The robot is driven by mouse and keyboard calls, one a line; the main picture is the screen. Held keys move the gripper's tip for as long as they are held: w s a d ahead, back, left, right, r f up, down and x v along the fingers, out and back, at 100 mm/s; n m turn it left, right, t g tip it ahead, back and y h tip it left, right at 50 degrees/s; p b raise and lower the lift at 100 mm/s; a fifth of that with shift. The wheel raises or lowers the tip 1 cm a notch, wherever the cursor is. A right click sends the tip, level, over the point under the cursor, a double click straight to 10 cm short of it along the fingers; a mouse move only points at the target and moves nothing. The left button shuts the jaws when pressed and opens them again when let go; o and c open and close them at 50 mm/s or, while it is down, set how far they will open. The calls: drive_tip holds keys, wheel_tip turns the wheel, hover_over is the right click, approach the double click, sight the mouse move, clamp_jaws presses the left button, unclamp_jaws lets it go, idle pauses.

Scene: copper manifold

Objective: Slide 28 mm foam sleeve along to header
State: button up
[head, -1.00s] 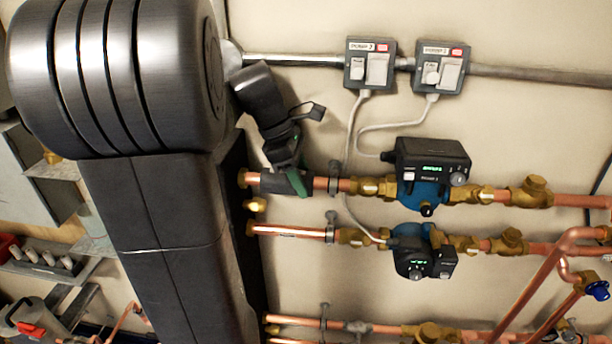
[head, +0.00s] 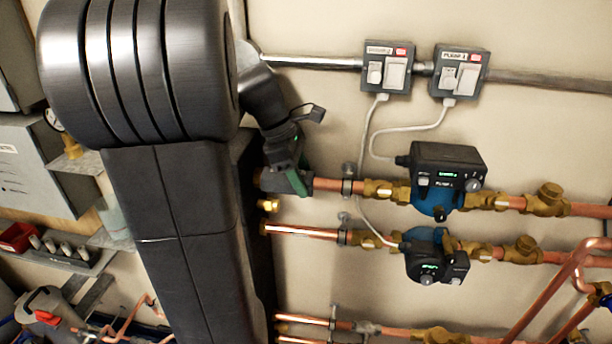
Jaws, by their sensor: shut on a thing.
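My gripper (head: 296,181), dark with green parts, is at the upper copper pipe (head: 327,185), close to the pipe's left end. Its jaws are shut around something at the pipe. The foam sleeve is not clear, as its dark grey cannot be told apart from the fingers. Bare copper shows to the right of the jaws, up to a pipe clip (head: 347,183). The header is not clearly seen; my arm covers the area to the left of the pipe ends.
A lower copper pipe (head: 300,232) runs just below. Two pumps, an upper one (head: 445,165) and a lower one (head: 430,265), sit to the right with brass valves. Grey cables hang from two switch boxes (head: 388,70) (head: 459,74). A metal conduit (head: 310,62) crosses above.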

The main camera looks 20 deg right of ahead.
drive_tip(key=o, duration=1)
drive_tip(key=shift+o, duration=0.2)
